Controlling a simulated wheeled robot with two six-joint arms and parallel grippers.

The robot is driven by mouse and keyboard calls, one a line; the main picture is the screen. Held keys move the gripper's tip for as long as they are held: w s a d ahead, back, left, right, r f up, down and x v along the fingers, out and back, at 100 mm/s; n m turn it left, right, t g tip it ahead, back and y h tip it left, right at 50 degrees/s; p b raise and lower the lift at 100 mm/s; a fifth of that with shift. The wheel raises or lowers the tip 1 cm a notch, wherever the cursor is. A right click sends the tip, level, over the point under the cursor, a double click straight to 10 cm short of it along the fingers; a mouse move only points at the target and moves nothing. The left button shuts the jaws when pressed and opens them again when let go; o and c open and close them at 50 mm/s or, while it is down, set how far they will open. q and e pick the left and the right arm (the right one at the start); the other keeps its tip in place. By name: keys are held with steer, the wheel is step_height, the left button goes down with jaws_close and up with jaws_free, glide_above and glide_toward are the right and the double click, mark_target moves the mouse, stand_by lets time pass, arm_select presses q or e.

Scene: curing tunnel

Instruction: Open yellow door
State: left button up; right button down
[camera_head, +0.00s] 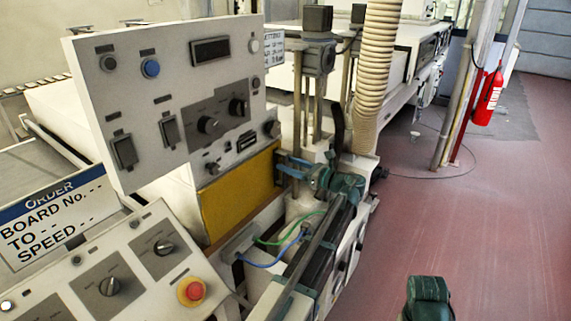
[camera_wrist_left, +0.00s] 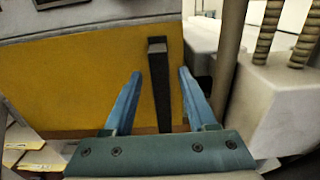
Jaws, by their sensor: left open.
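The yellow door (camera_head: 240,193) is a flat panel below the grey control panel in the head view, and looks closed. In the left wrist view the yellow door (camera_wrist_left: 80,75) fills the left and middle, with a dark upright bar handle (camera_wrist_left: 158,85) near its right edge. My left gripper (camera_head: 284,164) is at the door's right edge. In the left wrist view the blue fingers of my left gripper (camera_wrist_left: 159,73) are open, one on each side of the handle. I cannot tell whether they touch it. My right gripper does not show.
A control panel (camera_head: 180,90) stands above the door, and a console with a red stop button (camera_head: 194,290) is at lower left. A ribbed hose (camera_head: 378,70) and posts stand behind my left gripper. A red extinguisher (camera_head: 487,97) hangs at right. The red floor there is clear.

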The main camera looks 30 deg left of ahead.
arm_select(q)
steer(key=shift+a, duration=0.85)
jaws_close()
stand_by(0.9)
